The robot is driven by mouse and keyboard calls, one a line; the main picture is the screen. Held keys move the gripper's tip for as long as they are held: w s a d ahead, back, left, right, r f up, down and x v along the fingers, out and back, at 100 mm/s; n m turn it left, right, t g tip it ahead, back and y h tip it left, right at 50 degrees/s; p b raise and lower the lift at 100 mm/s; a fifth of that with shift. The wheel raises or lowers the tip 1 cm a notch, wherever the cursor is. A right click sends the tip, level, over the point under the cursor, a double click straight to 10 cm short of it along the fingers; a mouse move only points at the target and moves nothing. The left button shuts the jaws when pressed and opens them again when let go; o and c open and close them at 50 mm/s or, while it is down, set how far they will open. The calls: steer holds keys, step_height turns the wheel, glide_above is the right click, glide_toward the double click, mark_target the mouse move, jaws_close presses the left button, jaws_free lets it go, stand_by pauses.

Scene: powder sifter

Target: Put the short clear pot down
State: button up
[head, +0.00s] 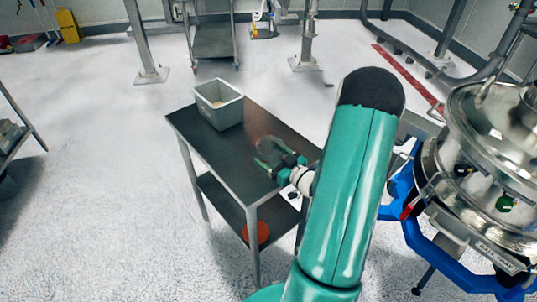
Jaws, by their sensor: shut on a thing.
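My gripper (272,163) is shut on the short clear pot (273,147), a see-through round vessel that is hard to make out against the dark surface. The gripper and pot are over the right part of the dark tabletop of a metal table (195,140). I cannot tell whether the pot touches the tabletop or hangs just above it. My green arm hides the area right of the gripper.
A grey bin (219,104) with pale contents stands at the table's far end. An orange-red round thing (257,232) lies on the lower shelf. A steel sifter (495,150) on a blue frame (450,262) stands at the right. Bare tabletop lies left of the gripper.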

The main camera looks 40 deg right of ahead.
steer(key=shift+w, duration=0.7)
steer(key=shift+f, duration=0.1)
steer(key=shift+f, duration=0.2)
steer(key=o, duration=1.2)
steer(key=shift+c, duration=0.2)
steer(key=shift+r, duration=0.15)
steer(key=s, duration=1.2)
steer(key=shift+d, duration=0.25)
